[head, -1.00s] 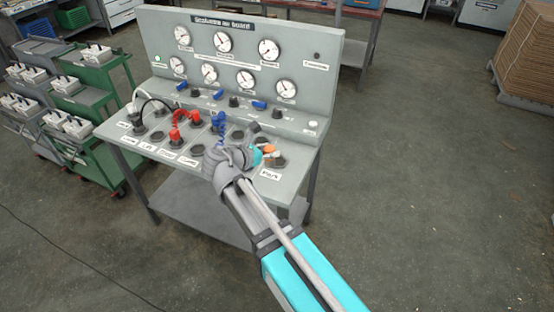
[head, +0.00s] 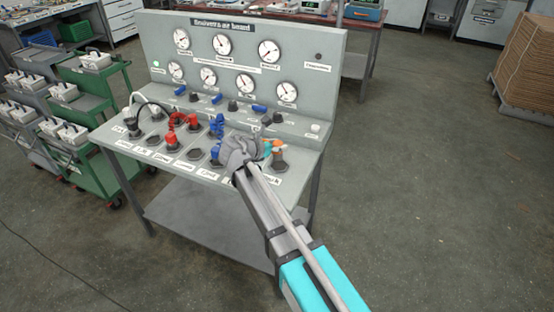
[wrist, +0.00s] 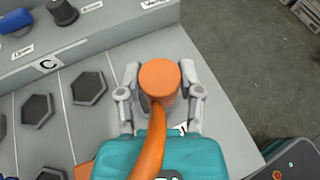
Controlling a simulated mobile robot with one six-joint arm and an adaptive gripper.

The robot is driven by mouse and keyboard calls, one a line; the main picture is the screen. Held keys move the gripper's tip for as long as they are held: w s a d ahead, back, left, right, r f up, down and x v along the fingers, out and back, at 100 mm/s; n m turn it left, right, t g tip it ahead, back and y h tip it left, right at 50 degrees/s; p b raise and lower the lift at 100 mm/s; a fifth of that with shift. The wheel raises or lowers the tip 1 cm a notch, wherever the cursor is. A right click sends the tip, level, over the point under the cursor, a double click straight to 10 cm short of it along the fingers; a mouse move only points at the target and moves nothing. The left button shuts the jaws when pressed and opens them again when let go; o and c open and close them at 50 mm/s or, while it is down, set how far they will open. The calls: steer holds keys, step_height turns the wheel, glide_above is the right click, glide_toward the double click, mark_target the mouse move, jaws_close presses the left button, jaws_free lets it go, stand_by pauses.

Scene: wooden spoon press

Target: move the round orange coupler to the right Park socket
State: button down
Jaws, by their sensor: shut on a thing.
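The round orange coupler (wrist: 160,80) is between my gripper's two fingers (wrist: 162,98) in the wrist view, with its orange hose running down over my teal gripper body. In the head view my gripper (head: 266,150) is at the right end of the board's deck, partly hiding the coupler. A brownish cylinder (head: 280,156) stands upright there at the right Park socket (head: 278,166), whose dark rim shows around its foot. Whether the coupler is fully seated I cannot tell. In the wrist view the coupler hides what is beneath it.
Red couplers (head: 172,136) and a blue coupler (head: 216,152) with hoses stand on the deck to the left. Empty hexagonal sockets (wrist: 88,88) lie left of my gripper. The gauge panel (head: 240,60) rises behind. Open floor lies right of the bench.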

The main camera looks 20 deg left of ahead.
steer(key=shift+w+a+f+b, duration=0.1)
steer(key=shift+w+f+b, duration=0.4)
steer(key=shift+w+f, duration=0.3)
steer(key=shift+s+f, duration=0.1)
steer(key=shift+w+f+b, duration=0.45)
steer(key=shift+f+b, duration=1.55)
steer(key=shift+b, duration=0.05)
steer(key=shift+f, duration=0.15)
steer(key=shift+c, duration=1.3)
jaws_free()
